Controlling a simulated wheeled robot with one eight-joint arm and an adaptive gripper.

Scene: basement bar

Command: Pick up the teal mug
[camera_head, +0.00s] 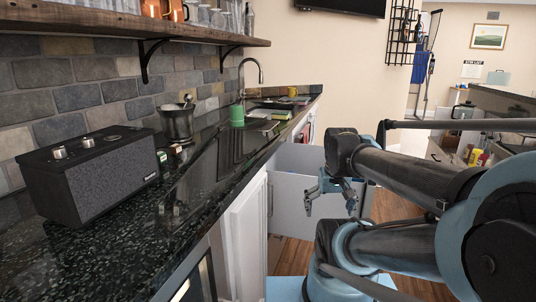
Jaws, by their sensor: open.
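A small green, cup-shaped thing (237,115) stands upright on the dark counter, in front of the sink tap. It is the closest match to the teal mug that I see, though it looks more green than teal, and no handle can be made out. My gripper (331,206) hangs pointing down to the right of the counter, in front of a grey panel. Its fingers are spread apart with nothing between them. It is well apart from the green cup, lower and to the right in the picture.
On the dark counter (120,240) stand a black speaker (95,170), a metal pot (178,122), small boxes (174,149) and a yellow mug (292,91). A tap (243,72) rises behind the green cup. A wooden shelf (130,24) hangs above. An open grey panel (290,205) juts from the cabinets.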

